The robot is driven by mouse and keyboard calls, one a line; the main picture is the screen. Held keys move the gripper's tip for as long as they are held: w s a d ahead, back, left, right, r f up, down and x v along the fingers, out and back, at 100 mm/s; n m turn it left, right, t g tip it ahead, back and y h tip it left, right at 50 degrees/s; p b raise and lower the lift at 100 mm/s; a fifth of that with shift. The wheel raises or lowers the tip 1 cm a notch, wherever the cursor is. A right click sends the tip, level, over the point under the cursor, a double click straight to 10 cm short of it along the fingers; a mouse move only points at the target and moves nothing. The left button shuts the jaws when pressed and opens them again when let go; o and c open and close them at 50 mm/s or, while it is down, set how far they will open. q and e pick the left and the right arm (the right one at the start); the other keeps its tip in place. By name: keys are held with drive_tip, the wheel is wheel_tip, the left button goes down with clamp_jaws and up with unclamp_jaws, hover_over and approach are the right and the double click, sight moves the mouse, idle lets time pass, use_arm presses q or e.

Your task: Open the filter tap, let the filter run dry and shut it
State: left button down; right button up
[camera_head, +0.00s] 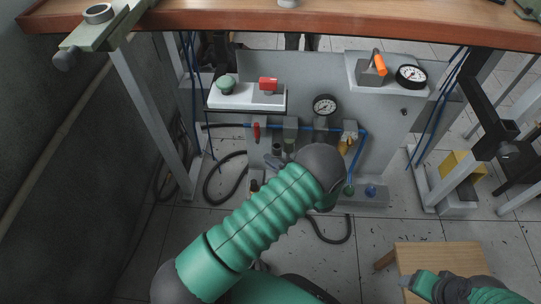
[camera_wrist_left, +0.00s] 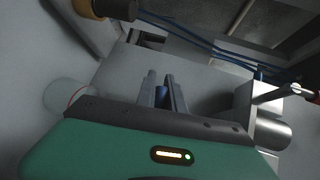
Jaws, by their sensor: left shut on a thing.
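The grey panel (camera_head: 300,75) stands under the bench with a row of pneumatic units on it. My left arm reaches up in front of its lower middle. The left gripper (camera_head: 275,161) is mostly hidden behind my arm. I cannot tell if the tap is turned or whether liquid runs. A clear rounded bowl with a red line (camera_wrist_left: 66,96) is beside the fingers. My right gripper (camera_head: 420,283) hangs at the lower right; its fingers are unclear.
The wooden bench top (camera_head: 230,20) overhangs the panel. A red lever (camera_head: 256,132), a dial gauge (camera_head: 324,105), a yellow part (camera_head: 346,142) and blue tubing (camera_head: 364,150) are close to the left arm. A wooden stool (camera_head: 430,255) stands at the lower right. Black hose (camera_head: 222,180) loops on the left.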

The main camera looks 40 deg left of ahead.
use_arm(q)
drive_tip(key=shift+w+d+f+n+t+h+p, duration=0.2)
drive_tip(key=shift+d+f+n+h+p, duration=0.3)
drive_tip(key=shift+h+p, duration=0.85)
drive_tip(key=shift+w+d+f+n+t+h+p, duration=0.1)
drive_tip(key=shift+d+f+n+t+h+p, duration=0.45)
drive_tip(key=shift+p, duration=1.35)
drive_tip(key=shift+w+d+f+n+t+h+p, duration=0.1)
drive_tip(key=shift+w+d+f+n+h+p, duration=0.1)
drive_tip(key=shift+f+n+h+p, duration=0.9)
drive_tip(key=shift+r+m+p, duration=0.25)
drive_tip(key=shift+r+p, duration=0.05)
drive_tip(key=shift+p, duration=0.2)
drive_tip(key=c, duration=1.7)
unclamp_jaws()
drive_tip(key=shift+o, duration=1.2)
drive_tip(key=shift+a+r, duration=0.1)
